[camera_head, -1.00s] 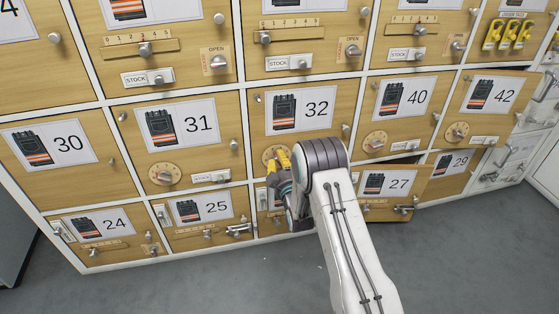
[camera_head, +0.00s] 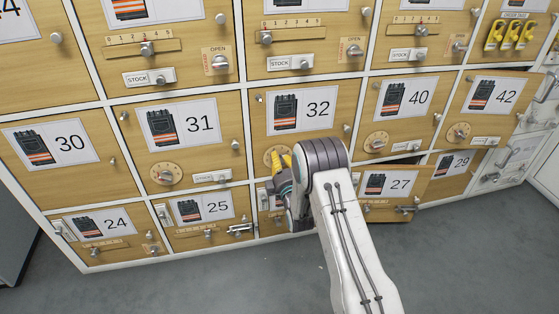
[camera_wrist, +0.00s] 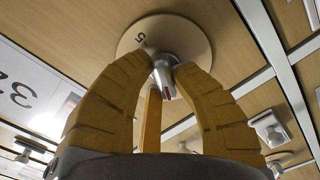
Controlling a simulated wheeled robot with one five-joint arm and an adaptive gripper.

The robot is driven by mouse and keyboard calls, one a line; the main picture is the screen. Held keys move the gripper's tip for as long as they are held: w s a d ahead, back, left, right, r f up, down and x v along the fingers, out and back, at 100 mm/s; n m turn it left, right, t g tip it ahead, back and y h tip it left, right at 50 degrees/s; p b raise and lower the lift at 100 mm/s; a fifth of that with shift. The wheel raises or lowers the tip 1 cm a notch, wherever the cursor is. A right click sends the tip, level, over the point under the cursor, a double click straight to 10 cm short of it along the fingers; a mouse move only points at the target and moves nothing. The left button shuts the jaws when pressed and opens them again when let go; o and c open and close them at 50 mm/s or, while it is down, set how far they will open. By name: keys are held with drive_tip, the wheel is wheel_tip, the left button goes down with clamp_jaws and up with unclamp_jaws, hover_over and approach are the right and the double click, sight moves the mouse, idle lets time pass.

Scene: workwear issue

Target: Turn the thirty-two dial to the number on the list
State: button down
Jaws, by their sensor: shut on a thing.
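The thirty-two door (camera_head: 342,104) is a wooden locker front with a card showing dark trousers and the number 32. Its round dial (camera_head: 270,153) is below the card, mostly hidden behind my gripper (camera_head: 277,163). In the wrist view the dial disc (camera_wrist: 197,42) fills the top middle, with a digit that looks like 5 near its left rim. My gripper's yellow fingers (camera_wrist: 165,78) are closed around the grey knob (camera_wrist: 163,64) at the disc's centre. The dial's other numbers and its pointer cannot be read. I see no readable list.
Similar dials are on doors 31 (camera_head: 165,175), 40 (camera_head: 376,142) and 42 (camera_head: 457,132). Door 27 (camera_head: 391,187) stands ajar just right of my arm. Doors 24 and 25 are below left. The grey floor (camera_head: 200,285) in front is clear.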

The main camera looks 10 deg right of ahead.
idle(0.4)
drive_tip(key=c, duration=1)
unclamp_jaws()
drive_tip(key=shift+c, duration=0.2)
drive_tip(key=shift+s, duration=0.1)
drive_tip(key=s, duration=1.1)
drive_tip(key=shift+s, duration=0.4)
